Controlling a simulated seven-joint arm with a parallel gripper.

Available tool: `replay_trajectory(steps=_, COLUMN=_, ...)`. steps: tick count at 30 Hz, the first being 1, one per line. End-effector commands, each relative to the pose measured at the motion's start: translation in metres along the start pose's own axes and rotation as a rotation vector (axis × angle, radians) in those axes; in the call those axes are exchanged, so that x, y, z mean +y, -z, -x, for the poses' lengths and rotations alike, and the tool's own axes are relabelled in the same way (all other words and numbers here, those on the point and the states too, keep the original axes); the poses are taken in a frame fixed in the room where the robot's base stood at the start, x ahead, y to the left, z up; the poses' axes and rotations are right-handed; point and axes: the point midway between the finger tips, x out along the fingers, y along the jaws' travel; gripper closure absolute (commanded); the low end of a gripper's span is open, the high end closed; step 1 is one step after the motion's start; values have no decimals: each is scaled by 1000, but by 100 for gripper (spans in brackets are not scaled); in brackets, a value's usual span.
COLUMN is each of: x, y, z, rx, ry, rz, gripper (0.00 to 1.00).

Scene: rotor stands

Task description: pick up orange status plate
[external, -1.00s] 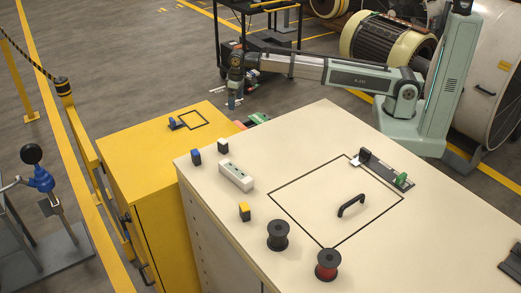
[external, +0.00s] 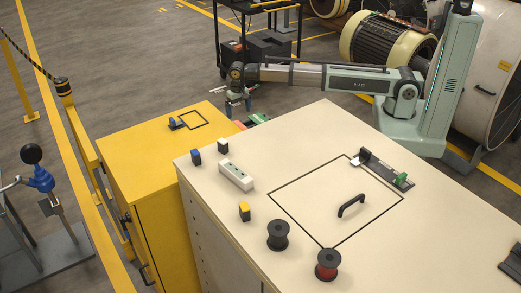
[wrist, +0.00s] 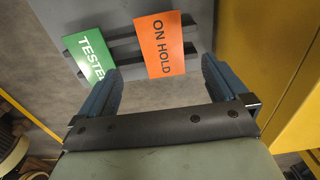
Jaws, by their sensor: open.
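The orange status plate (wrist: 162,45) reads "ON HOLD" and sits on dark parallel rails on a grey surface, between my finger lines in the wrist view. In the external view only a small orange bit (external: 239,125) of it shows behind the cabinets. My gripper (wrist: 160,72) is open and empty, with one blue-grey finger on each side, the plate lying ahead of and between the fingertips. I cannot tell the exact height gap. In the external view my gripper (external: 238,104) hangs pointing down above the plates' place. A green plate (wrist: 90,54), partly reading "TESTE", lies left of the orange one, near my left finger.
A yellow cabinet (external: 150,165) stands close by; its yellow side (wrist: 290,75) rises at the right in the wrist view. The cream cabinet (external: 225,215) carries spools, small blocks and a handle. A black cart (external: 262,42) stands behind my gripper.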

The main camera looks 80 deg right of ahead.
Motion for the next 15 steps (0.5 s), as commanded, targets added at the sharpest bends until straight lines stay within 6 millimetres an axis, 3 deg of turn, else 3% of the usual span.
replay_trajectory(steps=4, x=0, y=0, z=-18, rx=-1, ry=-1, rz=1, gripper=0)
replay_trajectory(steps=15, x=-1, y=1, z=-34, rx=0, ry=0, rz=1, gripper=0)
